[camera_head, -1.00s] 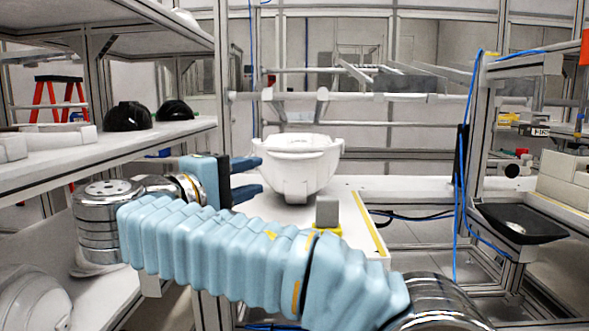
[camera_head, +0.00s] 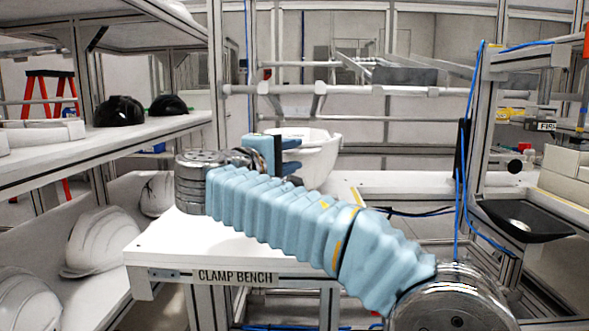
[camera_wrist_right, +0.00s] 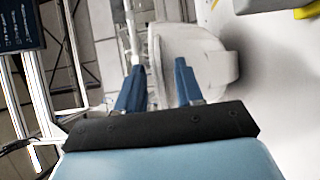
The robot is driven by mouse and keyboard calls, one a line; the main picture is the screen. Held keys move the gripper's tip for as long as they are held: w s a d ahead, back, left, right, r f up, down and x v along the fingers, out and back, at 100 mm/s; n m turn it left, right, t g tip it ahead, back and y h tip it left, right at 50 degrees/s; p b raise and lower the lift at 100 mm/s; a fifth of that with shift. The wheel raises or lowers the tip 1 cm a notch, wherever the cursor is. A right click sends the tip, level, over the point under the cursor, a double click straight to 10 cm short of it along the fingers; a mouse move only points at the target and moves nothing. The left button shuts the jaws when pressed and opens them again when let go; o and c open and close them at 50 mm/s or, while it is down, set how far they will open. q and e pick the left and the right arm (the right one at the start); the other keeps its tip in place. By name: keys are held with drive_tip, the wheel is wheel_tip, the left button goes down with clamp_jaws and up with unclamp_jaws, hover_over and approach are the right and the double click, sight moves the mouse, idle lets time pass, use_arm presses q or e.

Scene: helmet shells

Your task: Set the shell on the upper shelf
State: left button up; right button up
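A white helmet shell (camera_head: 322,158) sits on the white clamp bench (camera_head: 170,240), partly hidden behind my right arm. My right gripper (camera_head: 291,162) is at the shell's left side in the head view, its dark blue fingers apart. In the right wrist view the shell (camera_wrist_right: 205,58) lies just ahead of the open gripper (camera_wrist_right: 159,82); one finger overlaps it and the other is outside its edge. Contact cannot be told. The rack at left has an upper shelf (camera_head: 165,42) and a middle shelf (camera_head: 100,148). My left gripper is not in view.
Two black helmets (camera_head: 119,111) and white blocks (camera_head: 45,132) stand on the middle shelf. Several white shells (camera_head: 100,240) lie on the lower shelf. A frame post with blue cables (camera_head: 458,190) and a black tray (camera_head: 525,220) are at right. The bench's front left is clear.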

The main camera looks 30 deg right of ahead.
drive_tip(key=shift+x, duration=0.85)
clamp_jaws()
idle(0.8)
